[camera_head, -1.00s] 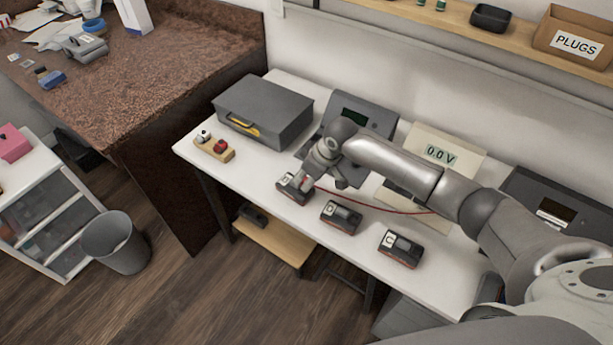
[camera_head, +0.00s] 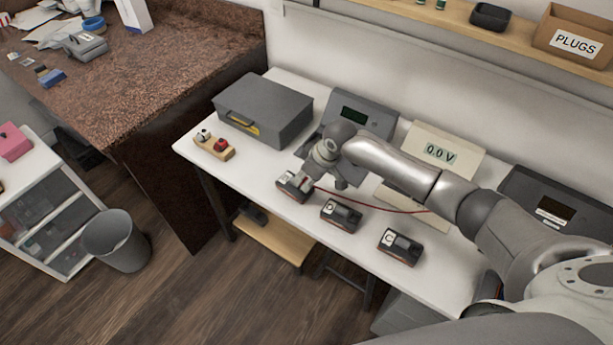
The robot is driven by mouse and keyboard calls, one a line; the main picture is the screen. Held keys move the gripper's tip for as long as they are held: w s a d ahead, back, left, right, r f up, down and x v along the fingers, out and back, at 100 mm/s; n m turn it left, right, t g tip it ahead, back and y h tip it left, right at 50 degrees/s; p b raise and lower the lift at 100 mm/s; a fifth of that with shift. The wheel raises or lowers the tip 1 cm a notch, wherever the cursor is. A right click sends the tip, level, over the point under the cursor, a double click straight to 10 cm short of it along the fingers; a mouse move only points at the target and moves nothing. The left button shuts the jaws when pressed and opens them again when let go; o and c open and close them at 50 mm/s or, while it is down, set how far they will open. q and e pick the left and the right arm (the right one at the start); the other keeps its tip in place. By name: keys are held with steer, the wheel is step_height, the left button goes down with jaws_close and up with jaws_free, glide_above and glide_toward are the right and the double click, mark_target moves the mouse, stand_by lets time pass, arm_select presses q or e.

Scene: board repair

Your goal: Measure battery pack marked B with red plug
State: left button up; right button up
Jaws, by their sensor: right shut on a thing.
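Three dark battery packs stand in a slanting row on the white table: a left pack (camera_head: 289,188), a middle pack (camera_head: 341,215) and a right pack (camera_head: 400,247). The right one's mark looks like C; the middle one's looks like D or O. The left pack's mark is too small to read. My right gripper (camera_head: 304,183) is down at the left pack's right side, shut on the red plug, which is mostly hidden. A red cable (camera_head: 375,207) runs from there toward the cream meter (camera_head: 440,152), which reads 0.0 V. My left gripper is out of view.
A grey case (camera_head: 264,108) and a wooden block with a red and a silver piece (camera_head: 214,146) are at the table's left. A grey device (camera_head: 359,112) stands behind my arm.

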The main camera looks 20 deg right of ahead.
steer(key=shift+f, duration=0.5)
stand_by(0.8)
steer(key=o, duration=1)
steer(key=shift+o, duration=1.2)
steer(key=shift+r, duration=0.1)
steer(key=shift+r+p, duration=1.4)
steer(key=shift+p, duration=0.3)
steer(key=shift+r, duration=0.15)
